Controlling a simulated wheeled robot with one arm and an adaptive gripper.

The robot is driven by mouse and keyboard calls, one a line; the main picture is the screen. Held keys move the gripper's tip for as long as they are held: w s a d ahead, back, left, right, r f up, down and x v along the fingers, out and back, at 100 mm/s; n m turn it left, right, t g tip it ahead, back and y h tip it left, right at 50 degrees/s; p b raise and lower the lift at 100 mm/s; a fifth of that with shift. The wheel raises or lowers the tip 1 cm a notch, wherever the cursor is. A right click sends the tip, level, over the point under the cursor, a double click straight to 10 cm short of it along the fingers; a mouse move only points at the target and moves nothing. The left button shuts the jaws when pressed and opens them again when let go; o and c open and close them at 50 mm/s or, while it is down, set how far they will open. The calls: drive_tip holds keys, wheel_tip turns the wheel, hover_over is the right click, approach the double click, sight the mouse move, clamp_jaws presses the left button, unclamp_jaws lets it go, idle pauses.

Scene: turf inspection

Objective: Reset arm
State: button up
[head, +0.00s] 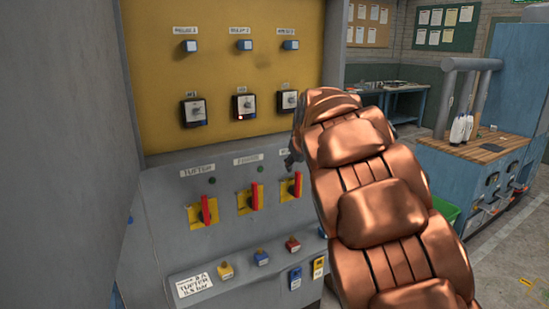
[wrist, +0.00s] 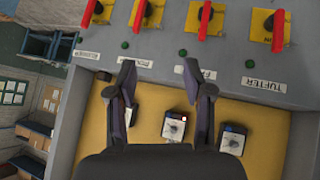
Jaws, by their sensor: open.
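My gripper (wrist: 159,72) is open and empty in the wrist view, its two dark fingers apart in front of the grey and yellow control panel. That view shows the panel upside down. Between the fingers, a rotary knob with a lit red lamp (wrist: 173,126) shows on the yellow part. In the head view, my copper-coloured arm rises in front of the panel's right side. Only a small dark part of the gripper (head: 296,145) shows at its left edge; the rest is hidden. I cannot tell whether the fingers touch the panel.
Red-handled switches on yellow plates (head: 203,211) line the grey panel, with small push buttons (head: 226,270) below. Blue-white buttons (head: 190,46) sit along the top. A wooden-topped blue cabinet (head: 478,149) stands at the right. Open floor (head: 515,250) lies at the far right.

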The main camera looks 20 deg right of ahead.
drive_tip(key=shift+s, duration=0.1)
drive_tip(key=s+a+f+g, duration=0.3)
drive_tip(key=s+f, duration=0.3)
drive_tip(key=s, duration=1)
drive_tip(key=s+a+f+m+g+y, duration=0.1)
drive_tip(key=s+f+g, duration=0.3)
drive_tip(key=s, duration=1.3)
drive_tip(key=s+a+f+m+g, duration=0.1)
drive_tip(key=s+a+f+g, duration=0.2)
drive_tip(key=s+f, duration=0.6)
drive_tip(key=s+a, duration=0.1)
drive_tip(key=s, duration=0.7)
drive_tip(key=shift+s+a, duration=0.15)
drive_tip(key=shift+a, duration=0.15)
